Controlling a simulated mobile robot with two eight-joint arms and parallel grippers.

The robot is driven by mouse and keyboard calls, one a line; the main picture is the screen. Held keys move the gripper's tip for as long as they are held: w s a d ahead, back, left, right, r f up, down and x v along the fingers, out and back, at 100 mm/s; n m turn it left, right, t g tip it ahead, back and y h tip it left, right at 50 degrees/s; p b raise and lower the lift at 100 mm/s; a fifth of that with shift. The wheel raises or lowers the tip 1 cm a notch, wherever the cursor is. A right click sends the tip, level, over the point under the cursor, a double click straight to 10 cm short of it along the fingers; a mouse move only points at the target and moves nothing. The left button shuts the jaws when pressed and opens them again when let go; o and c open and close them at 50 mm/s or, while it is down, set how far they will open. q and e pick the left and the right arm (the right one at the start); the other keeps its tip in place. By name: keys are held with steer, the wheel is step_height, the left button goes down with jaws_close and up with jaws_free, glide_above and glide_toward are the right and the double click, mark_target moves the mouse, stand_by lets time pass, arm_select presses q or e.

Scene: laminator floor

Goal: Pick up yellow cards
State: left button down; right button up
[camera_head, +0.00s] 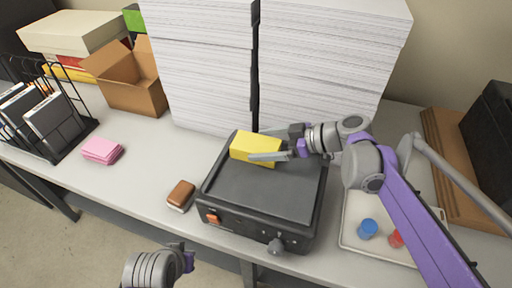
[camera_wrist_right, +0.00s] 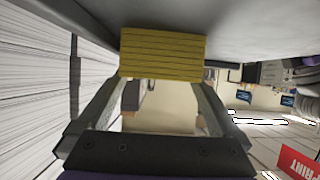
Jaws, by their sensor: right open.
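The yellow cards (camera_head: 252,147) form a stack on the black top of the laminator (camera_head: 265,188), near its back edge. My right gripper (camera_head: 256,144) reaches in from the right, with one finger behind the stack and one in front. In the right wrist view the layered edge of the yellow cards (camera_wrist_right: 163,57) is straight ahead. The open fingers (camera_wrist_right: 160,84) stand to either side with a gap between them. I cannot tell whether either finger touches the cards. Part of my left arm shows at the bottom of the head view; its dark end (camera_head: 180,256) is too unclear to read.
Tall white paper stacks (camera_head: 200,65) stand just behind the laminator. Pink cards (camera_head: 102,150) and a brown stack (camera_head: 180,194) lie to its left. A white tray (camera_head: 352,238) with a blue item (camera_head: 367,228) and a red item (camera_head: 396,239) is to its right.

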steer(key=x, duration=0.2)
steer(key=shift+w+a+f, duration=0.15)
steer(key=shift+a, duration=0.15)
steer(key=c, duration=1.6)
